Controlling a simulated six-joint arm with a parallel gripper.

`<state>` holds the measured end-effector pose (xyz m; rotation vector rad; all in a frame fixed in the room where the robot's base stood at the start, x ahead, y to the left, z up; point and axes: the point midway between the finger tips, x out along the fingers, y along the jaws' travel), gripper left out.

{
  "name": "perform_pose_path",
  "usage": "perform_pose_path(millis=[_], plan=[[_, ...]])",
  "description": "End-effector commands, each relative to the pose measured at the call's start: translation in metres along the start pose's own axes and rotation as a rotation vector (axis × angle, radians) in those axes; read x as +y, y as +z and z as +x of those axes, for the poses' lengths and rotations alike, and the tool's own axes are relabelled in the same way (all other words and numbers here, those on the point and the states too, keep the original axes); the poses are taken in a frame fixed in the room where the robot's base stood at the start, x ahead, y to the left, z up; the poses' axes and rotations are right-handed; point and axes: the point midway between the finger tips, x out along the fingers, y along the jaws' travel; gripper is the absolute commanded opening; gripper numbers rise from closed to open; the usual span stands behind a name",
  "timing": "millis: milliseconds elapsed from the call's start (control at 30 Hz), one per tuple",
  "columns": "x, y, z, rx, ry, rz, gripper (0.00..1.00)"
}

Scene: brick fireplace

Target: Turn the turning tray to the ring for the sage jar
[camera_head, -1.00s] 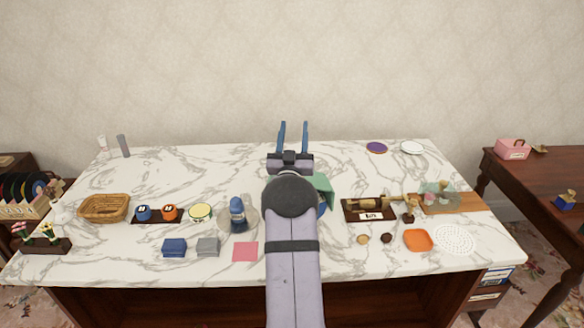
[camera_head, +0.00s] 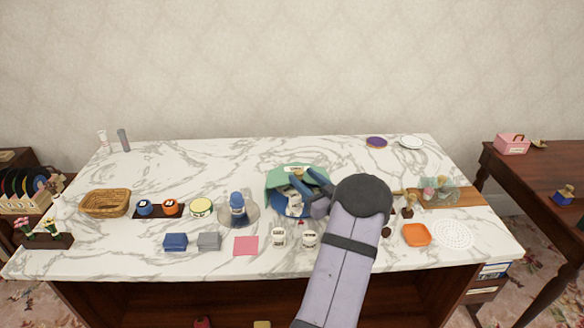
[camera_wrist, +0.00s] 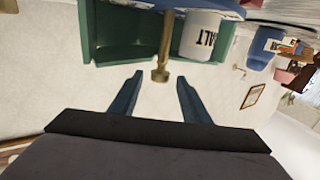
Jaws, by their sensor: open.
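The turning tray (camera_wrist: 205,7) is blue and shows as a rim at the top of the wrist view. A brass peg with a round knob (camera_wrist: 160,75) hangs from it in that view. A white jar lettered "ALT" (camera_wrist: 203,37) stands by the peg. A green housing (camera_head: 280,178) with a pale label surrounds the tray's back. My gripper (camera_wrist: 160,92) is open, with its blue fingers on either side of the knob, apart from it. In the head view my gripper (camera_head: 303,187) hides much of the tray. I cannot pick out a sage jar.
Two small white labelled jars (camera_head: 279,237) (camera_head: 310,239) stand in front of the tray. A blue bottle on a round grey base (camera_head: 237,208) is to the left. An orange dish (camera_head: 416,235) and white perforated mat (camera_head: 454,234) lie right.

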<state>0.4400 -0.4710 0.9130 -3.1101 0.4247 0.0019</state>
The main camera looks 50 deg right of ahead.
Motion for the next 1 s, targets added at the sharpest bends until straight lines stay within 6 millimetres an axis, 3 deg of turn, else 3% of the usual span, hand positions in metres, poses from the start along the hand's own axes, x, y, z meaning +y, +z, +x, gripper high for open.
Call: perform_pose_path(millis=[167, 633, 1000], plan=[[0.000, -0.001, 0.008, 0.001, 0.000, -0.001, 0.43], [0.000, -0.002, 0.064, 0.002, 0.001, -0.003, 0.43], [0.000, -0.001, 0.074, 0.002, 0.002, -0.002, 0.43]])
